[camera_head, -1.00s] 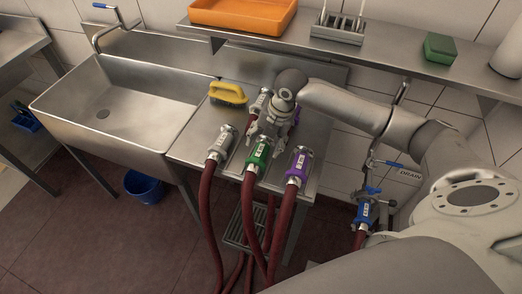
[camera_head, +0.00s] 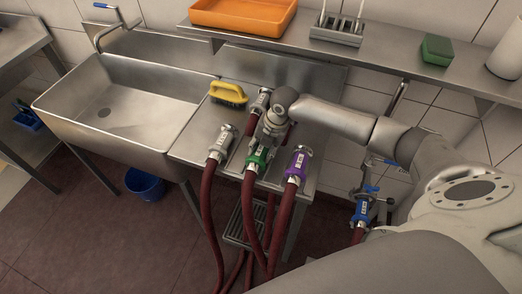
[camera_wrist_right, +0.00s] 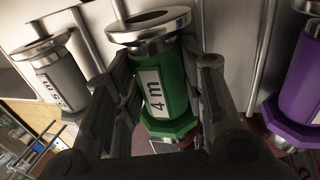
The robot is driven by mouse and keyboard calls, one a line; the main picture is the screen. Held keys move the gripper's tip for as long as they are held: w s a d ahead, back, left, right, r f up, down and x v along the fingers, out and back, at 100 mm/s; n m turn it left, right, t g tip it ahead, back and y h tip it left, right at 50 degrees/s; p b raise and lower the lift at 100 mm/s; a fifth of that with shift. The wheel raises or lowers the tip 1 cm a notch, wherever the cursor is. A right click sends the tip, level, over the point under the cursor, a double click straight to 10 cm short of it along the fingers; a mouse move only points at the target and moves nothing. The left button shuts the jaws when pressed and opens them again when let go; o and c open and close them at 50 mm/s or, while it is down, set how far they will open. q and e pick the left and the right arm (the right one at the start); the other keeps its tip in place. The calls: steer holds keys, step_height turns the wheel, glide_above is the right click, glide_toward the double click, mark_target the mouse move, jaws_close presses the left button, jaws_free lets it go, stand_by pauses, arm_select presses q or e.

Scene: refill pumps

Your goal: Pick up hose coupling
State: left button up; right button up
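Several hose couplings with dark red hoses lie on the steel drainboard. The green coupling (camera_head: 258,160), labelled "4 m" in the wrist view (camera_wrist_right: 172,92), is between the two fingers of my right gripper (camera_wrist_right: 165,95). The fingers stand on both sides of it with narrow gaps visible, so the gripper looks open around it. In the head view my right gripper (camera_head: 265,140) is directly over the green coupling and partly hides it. A grey coupling (camera_head: 222,142) lies to its left and a purple coupling (camera_head: 297,162) to its right. My left gripper is not in view.
Another grey coupling (camera_head: 261,98) lies behind, near the yellow brush (camera_head: 228,92). A blue coupling (camera_head: 362,210) is at the drain fitting on the right. The sink (camera_head: 85,115) is at left; a steel shelf (camera_head: 385,58) crosses above.

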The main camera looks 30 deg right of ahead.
steer(key=c, duration=0.5)
jaws_close()
steer(key=shift+r, duration=0.1)
